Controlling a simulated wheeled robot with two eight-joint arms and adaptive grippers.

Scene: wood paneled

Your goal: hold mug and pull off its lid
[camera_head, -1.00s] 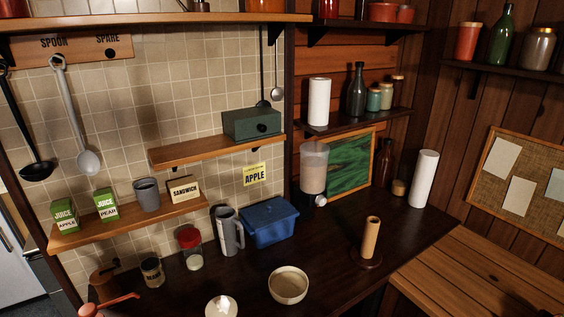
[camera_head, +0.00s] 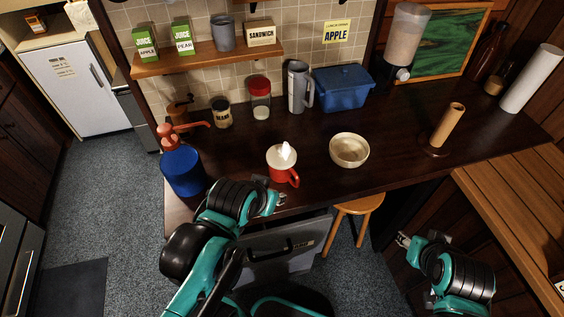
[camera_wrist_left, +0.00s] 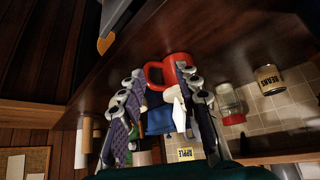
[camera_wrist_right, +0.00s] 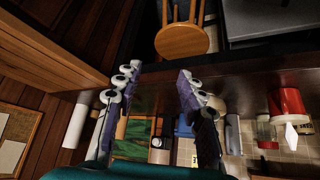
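A red mug (camera_head: 284,177) stands on the dark counter near its front edge, with a cream-white lid (camera_head: 277,158) on top that has a pointed knob. Its handle faces right and toward me. My left gripper (camera_head: 274,201) is just in front of and below the mug, at the counter edge. In the left wrist view the fingers (camera_wrist_left: 157,80) are spread, with the red mug (camera_wrist_left: 172,66) beyond them; contact is not visible. My right gripper (camera_head: 402,240) is low at the right, apart from the mug. In the right wrist view its fingers (camera_wrist_right: 159,74) are open and empty.
A cream bowl (camera_head: 349,151) stands right of the mug and a blue spray bottle (camera_head: 182,172) left. A grey pitcher (camera_head: 297,88), blue bin (camera_head: 342,88) and jars line the back.

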